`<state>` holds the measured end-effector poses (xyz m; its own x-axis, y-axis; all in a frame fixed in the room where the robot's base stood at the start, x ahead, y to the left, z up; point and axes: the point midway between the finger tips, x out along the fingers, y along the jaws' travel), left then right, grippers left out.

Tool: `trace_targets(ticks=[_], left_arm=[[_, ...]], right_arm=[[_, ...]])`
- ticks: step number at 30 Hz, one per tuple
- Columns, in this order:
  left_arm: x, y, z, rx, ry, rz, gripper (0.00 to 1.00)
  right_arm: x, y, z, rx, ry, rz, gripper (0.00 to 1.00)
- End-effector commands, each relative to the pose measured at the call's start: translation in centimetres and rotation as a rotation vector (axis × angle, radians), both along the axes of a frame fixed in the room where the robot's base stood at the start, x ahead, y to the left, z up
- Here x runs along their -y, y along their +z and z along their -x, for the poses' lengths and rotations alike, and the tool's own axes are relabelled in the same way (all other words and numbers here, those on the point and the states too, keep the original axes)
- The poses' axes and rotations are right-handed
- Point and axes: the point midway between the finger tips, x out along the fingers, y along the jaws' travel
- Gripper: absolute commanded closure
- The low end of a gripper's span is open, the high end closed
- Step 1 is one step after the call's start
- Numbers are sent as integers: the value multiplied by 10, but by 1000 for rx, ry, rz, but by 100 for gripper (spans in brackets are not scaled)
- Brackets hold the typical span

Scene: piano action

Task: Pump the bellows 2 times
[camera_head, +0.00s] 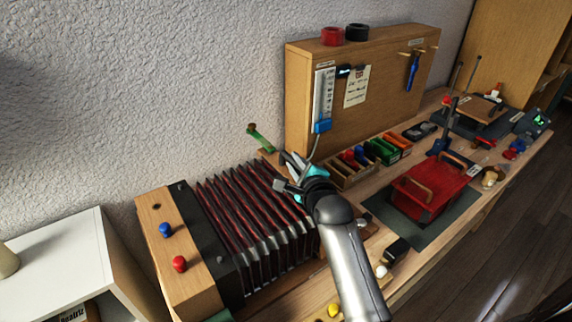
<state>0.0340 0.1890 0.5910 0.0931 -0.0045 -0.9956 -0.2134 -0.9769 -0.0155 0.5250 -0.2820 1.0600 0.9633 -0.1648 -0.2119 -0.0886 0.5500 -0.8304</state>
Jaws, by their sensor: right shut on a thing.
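The bellows (257,232) lies on the bench at the lower left, with dark red and grey pleats spread out between its ends. Its left end is a wooden block (170,238) with a blue knob (165,230) and a red knob (179,264), next to a dark plate. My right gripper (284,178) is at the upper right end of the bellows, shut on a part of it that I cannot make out. My right arm hides much of the bellows' right end. My left gripper is not in view.
A green lever (261,139) sticks up behind the bellows. A wooden panel (375,107) stands at the back with a blue tool (412,72) hanging on it. Right of my arm are small colored bins (382,151) and a red tray (430,193) with handles. A white shelf (62,262) stands left.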

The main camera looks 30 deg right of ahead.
Motion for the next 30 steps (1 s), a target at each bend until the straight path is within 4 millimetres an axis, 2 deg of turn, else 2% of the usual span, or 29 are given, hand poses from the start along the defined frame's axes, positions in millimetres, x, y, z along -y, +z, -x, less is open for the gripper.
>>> trace_targets(ticks=[1, 6, 12, 16, 25, 26, 30], left_arm=[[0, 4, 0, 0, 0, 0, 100], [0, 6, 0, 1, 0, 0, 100], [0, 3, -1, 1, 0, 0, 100], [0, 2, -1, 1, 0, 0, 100], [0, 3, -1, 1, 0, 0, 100], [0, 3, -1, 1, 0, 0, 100], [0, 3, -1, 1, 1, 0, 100]], right_arm=[[15, 2, -2, -2, -6, 7, 100], [52, 2, -7, -1, -8, 11, 100], [84, 1, -11, 0, -7, 9, 100], [91, 2, -12, 2, -8, 6, 100], [90, 2, -12, 2, -6, 4, 100], [90, 2, -12, 2, -6, 4, 78], [89, 2, -12, 2, -5, 4, 62]])
